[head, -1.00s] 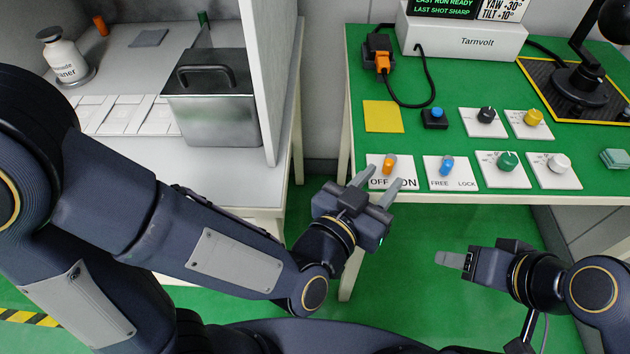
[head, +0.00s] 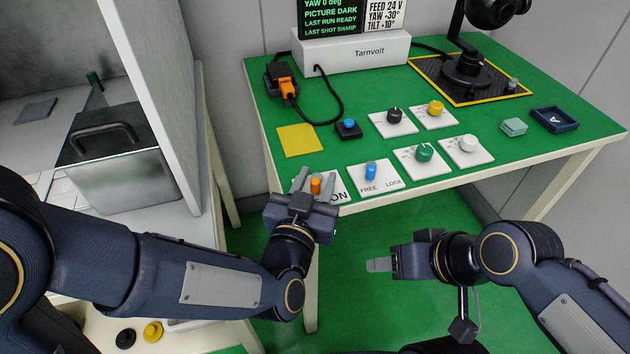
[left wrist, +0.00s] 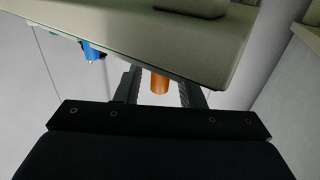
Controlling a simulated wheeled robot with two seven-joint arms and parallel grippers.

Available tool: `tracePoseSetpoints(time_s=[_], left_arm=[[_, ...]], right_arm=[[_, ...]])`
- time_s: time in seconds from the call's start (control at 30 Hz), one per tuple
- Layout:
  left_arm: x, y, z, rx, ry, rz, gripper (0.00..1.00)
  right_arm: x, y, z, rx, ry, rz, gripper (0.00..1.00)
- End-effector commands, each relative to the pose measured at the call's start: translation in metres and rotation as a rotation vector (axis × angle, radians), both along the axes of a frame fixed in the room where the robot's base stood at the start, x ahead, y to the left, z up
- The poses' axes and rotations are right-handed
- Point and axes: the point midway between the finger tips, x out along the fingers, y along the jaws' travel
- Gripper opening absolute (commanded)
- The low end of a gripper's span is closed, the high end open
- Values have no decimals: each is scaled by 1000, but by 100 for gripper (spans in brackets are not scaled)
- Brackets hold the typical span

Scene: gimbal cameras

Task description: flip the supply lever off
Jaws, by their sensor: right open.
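The orange lever (head: 316,186) stands on a white plate (head: 346,188) marked OFF and ON at the front edge of the green table. The ON label shows; my left gripper hides OFF. My left gripper (head: 315,182) is open, with one finger on each side of the lever. In the left wrist view the orange lever (left wrist: 160,82) sits between the two fingers (left wrist: 160,88), with a visible gap on each side. Which way the lever leans is hard to tell. My right gripper (head: 378,265) is open and empty, low in front of the table.
A blue lever (head: 370,171) on the FREE/LOCK plate stands just right of the orange one. Several knobs, a blue button (head: 348,125) and a yellow square (head: 299,140) lie behind. A white partition (head: 150,90) and a metal box (head: 115,175) are at left.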

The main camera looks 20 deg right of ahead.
Motion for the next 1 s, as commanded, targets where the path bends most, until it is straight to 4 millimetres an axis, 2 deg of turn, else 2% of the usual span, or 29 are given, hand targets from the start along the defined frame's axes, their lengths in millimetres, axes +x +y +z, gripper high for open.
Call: tracePoseSetpoints(time_s=[0.1,0.37,0.5,0.73,1.0], left_arm=[[0,0,0,0,0,0,33],[0,0,0,0,0,0,0],[0,1,-1,-2,0,-7,0],[3,5,-3,-7,-4,-122,0],[2,5,1,0,-1,-161,0]], right_arm=[[0,0,0,0,0,0,52],[0,0,0,0,0,0,52],[0,0,-3,0,0,0,52],[0,0,-29,0,0,0,52],[0,0,-30,0,0,0,52]])
